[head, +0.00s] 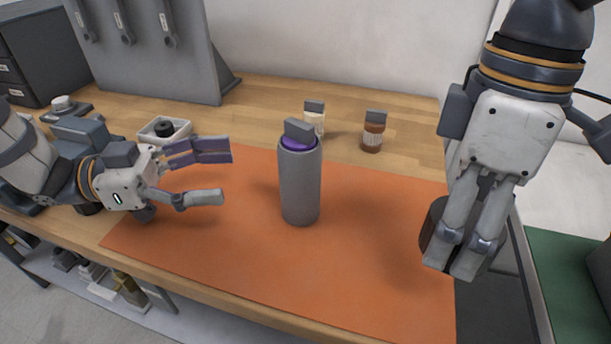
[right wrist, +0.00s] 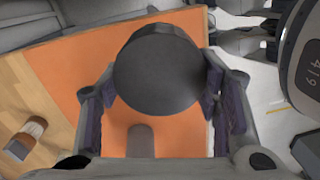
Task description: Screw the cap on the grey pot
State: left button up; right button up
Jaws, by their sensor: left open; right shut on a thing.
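The grey pot (head: 300,190) stands upright on the orange mat, a tall cylinder with a purple top and a grey upright tab on it. My left gripper (head: 226,173) is open and empty, left of the pot, its fingers pointing towards it without touching. My right gripper (head: 455,266) is raised at the right, fingers down, shut on a dark round thing that looks like the cap (head: 433,228). In the right wrist view the cap (right wrist: 158,68) sits between both fingers, its flat round face towards the camera. It is apart from the pot; the fingers partly hide it in the head view.
A pale jar (head: 315,117) and a brown jar (head: 373,132) stand behind the mat. A small white tray (head: 180,136) with a black piece lies at the back left. A grey tool panel (head: 150,60) stands at the back. The orange mat (head: 380,240) is clear right of the pot.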

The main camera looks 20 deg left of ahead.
aim_at(300, 161)
pick_arm(q)
jog(key=shift+s+r, duration=0.1)
jog(key=shift+s, duration=0.15)
pick_arm(e)
jog(key=shift+s, duration=0.25)
pick_arm(q)
jog(key=x, duration=0.6)
jog(key=shift+w+d, duration=0.1)
jog(key=shift+d, duration=0.05)
jog(key=shift+w+d, duration=0.15)
jog(key=shift+d, duration=0.1)
pick_arm(e)
jog(key=shift+w+f, duration=0.2)
jog(key=shift+f, duration=0.45)
pick_arm(q)
jog(key=x, duration=0.5)
jog(key=shift+d+r+b, duration=0.1)
jog(key=shift+r+b, duration=0.3)
pick_arm(e)
jog(key=shift+w+f, duration=0.1)
jog(key=shift+f, duration=0.2)
pick_arm(q)
grip_shut()
